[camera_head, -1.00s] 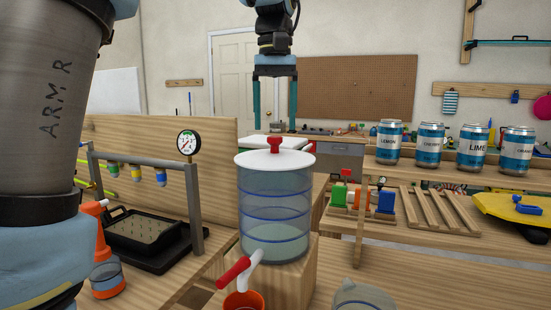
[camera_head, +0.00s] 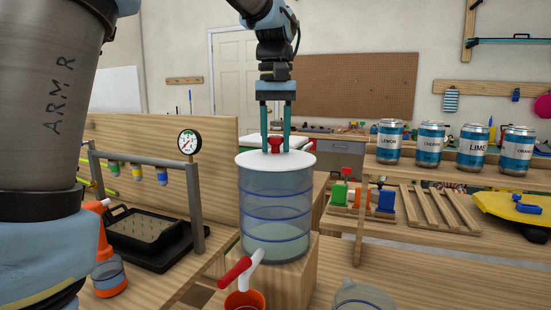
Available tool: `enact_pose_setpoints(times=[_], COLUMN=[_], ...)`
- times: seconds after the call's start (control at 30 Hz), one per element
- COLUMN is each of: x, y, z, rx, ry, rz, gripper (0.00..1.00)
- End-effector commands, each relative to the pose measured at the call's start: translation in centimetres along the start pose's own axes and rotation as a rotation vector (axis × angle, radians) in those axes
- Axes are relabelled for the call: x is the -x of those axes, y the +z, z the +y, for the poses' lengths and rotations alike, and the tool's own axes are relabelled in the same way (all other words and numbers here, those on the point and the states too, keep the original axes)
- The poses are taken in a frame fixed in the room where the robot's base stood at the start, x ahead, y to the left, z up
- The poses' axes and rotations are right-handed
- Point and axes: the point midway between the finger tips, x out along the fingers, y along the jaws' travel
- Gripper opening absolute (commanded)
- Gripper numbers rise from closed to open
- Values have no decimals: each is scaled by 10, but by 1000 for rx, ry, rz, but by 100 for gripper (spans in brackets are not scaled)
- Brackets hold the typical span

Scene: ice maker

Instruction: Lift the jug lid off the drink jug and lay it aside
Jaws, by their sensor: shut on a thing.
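The drink jug (camera_head: 276,220) is a clear ribbed cylinder with blue bands, standing upright on a wooden block. The white jug lid (camera_head: 300,160) sits flat on its top, with a red knob (camera_head: 275,146) in the middle. My gripper (camera_head: 275,148) comes straight down from above, its two teal fingers shut on the lid's red knob. The lid shows no gap above the jug rim. A white spout with a red handle (camera_head: 235,271) sticks out at the jug's front base.
An orange cup (camera_head: 245,300) stands below the spout. A rack with a gauge (camera_head: 188,143) and a black tray (camera_head: 145,238) are at left, beside an orange bottle (camera_head: 108,270). Several cans (camera_head: 430,144) stand on a raised shelf at right. A clear rounded thing (camera_head: 362,296) is at the front.

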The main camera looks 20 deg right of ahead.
Motion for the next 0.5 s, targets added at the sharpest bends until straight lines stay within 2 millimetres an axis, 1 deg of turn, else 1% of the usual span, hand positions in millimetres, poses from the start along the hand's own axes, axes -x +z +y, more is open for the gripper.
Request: enact_pose_setpoints(times=[0.03,0.27,0.3,0.5], x=[0,0,0,0], y=[0,0,0,0], z=[0,0,0,0], rx=[0,0,0,0], ry=[0,0,0,0], rz=[0,0,0,0], gripper=[28,2,0,0])
